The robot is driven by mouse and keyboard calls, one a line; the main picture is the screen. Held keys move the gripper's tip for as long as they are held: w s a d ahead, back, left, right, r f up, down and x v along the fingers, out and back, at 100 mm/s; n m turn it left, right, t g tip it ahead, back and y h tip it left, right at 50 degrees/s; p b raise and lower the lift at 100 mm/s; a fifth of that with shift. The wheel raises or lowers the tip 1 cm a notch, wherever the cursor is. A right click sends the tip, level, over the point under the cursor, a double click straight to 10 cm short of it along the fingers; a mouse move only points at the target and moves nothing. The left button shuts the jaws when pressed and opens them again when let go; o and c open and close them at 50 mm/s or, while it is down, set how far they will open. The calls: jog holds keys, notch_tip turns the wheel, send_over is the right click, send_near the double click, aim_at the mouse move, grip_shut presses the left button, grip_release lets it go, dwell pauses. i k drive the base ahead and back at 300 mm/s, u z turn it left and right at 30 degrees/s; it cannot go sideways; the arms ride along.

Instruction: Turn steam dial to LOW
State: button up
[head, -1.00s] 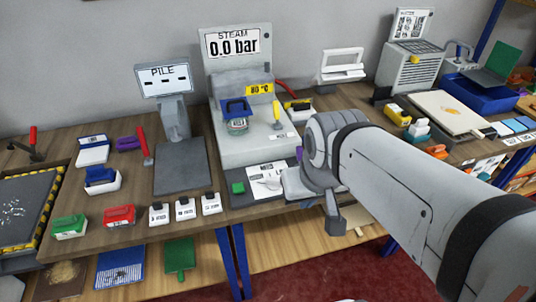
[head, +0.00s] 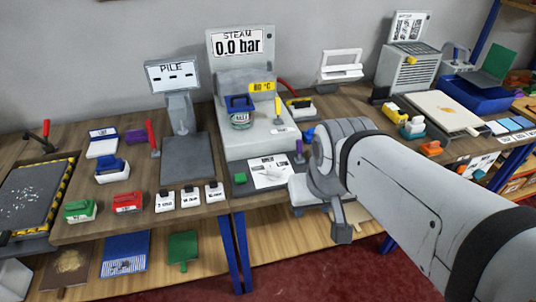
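The steam station (head: 257,146) is a grey machine at the back middle of the bench in the head view, with a display reading STEAM 0.0 bar (head: 238,42). In front of it lies a white printed dial plate (head: 258,183) with a pale pointer knob on it. The print is too small to read, so I cannot tell the dial's setting. My gripper (head: 341,232) is at the end of my arm, just right of the plate and near the bench's front edge. My wrist hides much of it, and I cannot tell its opening or whether it touches the knob.
A green button (head: 240,178) sits left of the dial plate, and a purple part (head: 299,151) stands at its right rear. A yellow 80 °C tag (head: 262,87) is on the machine. A PILE display (head: 173,76) stands to the left. Several labelled blocks (head: 189,196) line the front edge.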

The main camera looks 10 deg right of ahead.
aim_at(273, 173)
jog(key=z, duration=0.3)
jog(key=i, duration=0.95)
jog(key=u, duration=0.5)
